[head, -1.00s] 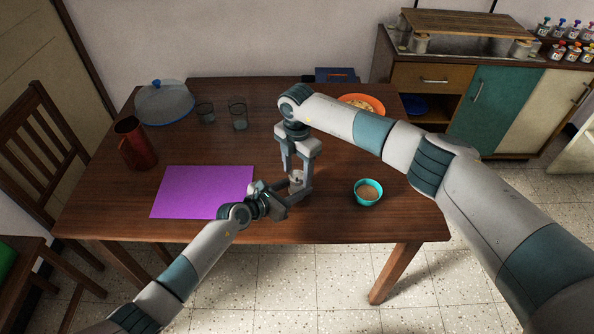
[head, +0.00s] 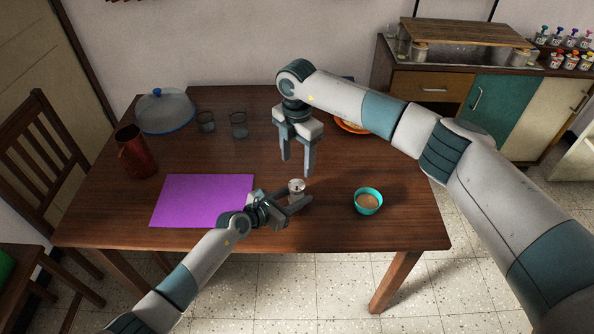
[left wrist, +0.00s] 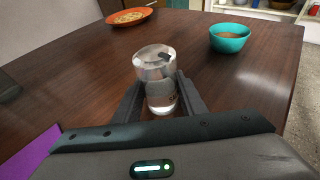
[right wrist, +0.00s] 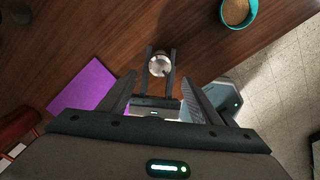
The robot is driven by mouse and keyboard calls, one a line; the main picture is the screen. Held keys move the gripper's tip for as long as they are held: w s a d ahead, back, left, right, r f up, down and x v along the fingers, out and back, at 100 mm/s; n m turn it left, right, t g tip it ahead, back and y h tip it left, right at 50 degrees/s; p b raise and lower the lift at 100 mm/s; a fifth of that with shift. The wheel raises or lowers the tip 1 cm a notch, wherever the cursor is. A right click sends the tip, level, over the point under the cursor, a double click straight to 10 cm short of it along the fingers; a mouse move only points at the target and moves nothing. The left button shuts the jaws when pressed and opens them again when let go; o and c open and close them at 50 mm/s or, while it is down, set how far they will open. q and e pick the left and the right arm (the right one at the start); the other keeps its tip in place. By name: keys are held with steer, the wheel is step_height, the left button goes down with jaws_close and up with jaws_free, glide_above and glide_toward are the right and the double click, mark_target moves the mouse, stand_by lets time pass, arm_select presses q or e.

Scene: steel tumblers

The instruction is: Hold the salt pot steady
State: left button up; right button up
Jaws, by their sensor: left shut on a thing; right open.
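The salt pot (head: 297,186) is a small clear and silvery pot standing upright on the brown table. In the left wrist view the salt pot (left wrist: 158,80) sits between the two fingers of my left gripper (left wrist: 161,98), which is shut on it. In the head view my left gripper (head: 290,203) reaches it from the lower left. My right gripper (head: 297,172) is open and empty, pointing down just above and behind the pot. In the right wrist view the salt pot (right wrist: 159,66) shows from above, beyond the open fingers.
A purple mat (head: 203,200) lies left of the pot and a teal bowl (head: 368,201) of brown contents stands right. A red jug (head: 135,152), two glasses (head: 238,125), a domed lid (head: 165,110) and an orange plate (head: 350,125) stand farther off.

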steer(key=shift+r, duration=1.85)
arm_select(q)
steer(key=o, duration=1.2)
steer(key=shift+a, duration=0.1)
steer(key=v, duration=1.1)
steer(key=shift+s+a+r, duration=0.1)
steer(key=shift+s+a, duration=0.15)
steer(key=shift+s, duration=0.05)
steer(key=shift+s, duration=0.15)
arm_select(e)
steer(key=shift+s+f, duration=0.1)
